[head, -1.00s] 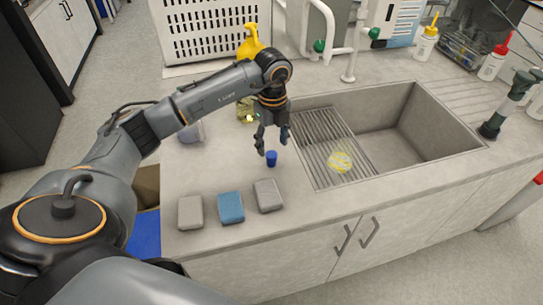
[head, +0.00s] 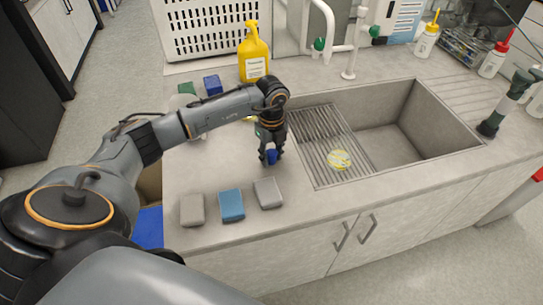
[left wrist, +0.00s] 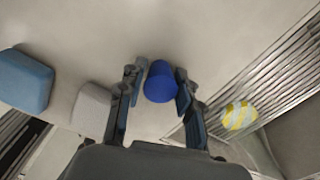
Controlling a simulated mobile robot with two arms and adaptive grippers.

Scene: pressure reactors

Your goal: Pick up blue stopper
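The blue stopper (head: 271,157) is a small dark blue cylinder on the counter, left of the sink. My left gripper (head: 270,154) is low over the counter, pointing down, with its fingers on both sides of the stopper. My right gripper is not in view.
A grey sponge-like block (head: 192,210), a blue one (head: 231,205) and another grey one (head: 268,193) lie near the front edge. The sink (head: 450,140) has a ribbed drainer with a yellow-patterned round item (head: 339,159). A yellow bottle (head: 254,55) stands behind.

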